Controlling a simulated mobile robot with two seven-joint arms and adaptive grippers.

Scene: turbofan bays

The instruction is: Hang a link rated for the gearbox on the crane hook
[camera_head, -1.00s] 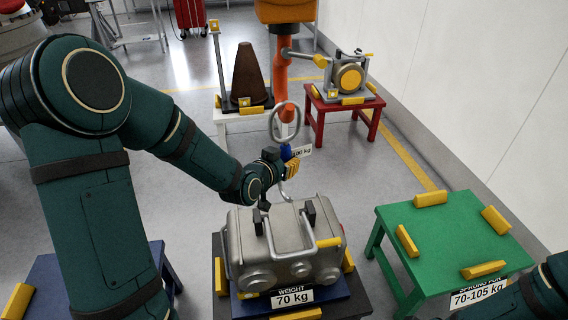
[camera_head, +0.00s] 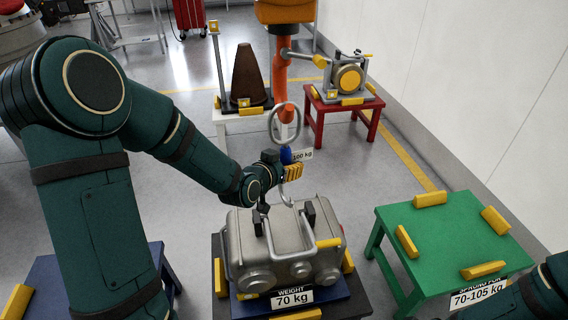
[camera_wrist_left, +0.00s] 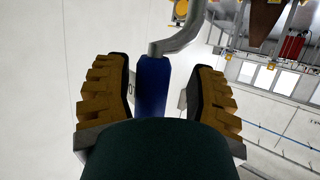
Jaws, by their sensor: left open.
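The link has a grey ring (camera_head: 285,121), a blue body (camera_head: 286,156), a lower grey hook (camera_head: 286,192) and a tag (camera_head: 303,155) that seems to read 100 kg. It stands upright, its ring overlapping the lower end of the orange crane (camera_head: 281,85); I cannot tell whether it bears on the hook. My left gripper (camera_head: 292,173) is open at the blue body. In the left wrist view the blue body (camera_wrist_left: 153,85) stands between the spread fingers, with a gap each side. The grey gearbox (camera_head: 285,240), labelled weight 70 kg, sits below. My right gripper is out of view.
A green table (camera_head: 450,235), labelled 70-105 kg, stands empty at right with yellow corner blocks. A red stand (camera_head: 345,108) with a grey-yellow unit and a white stand (camera_head: 240,116) with a brown cone are behind. A blue table (camera_head: 50,285) is at lower left.

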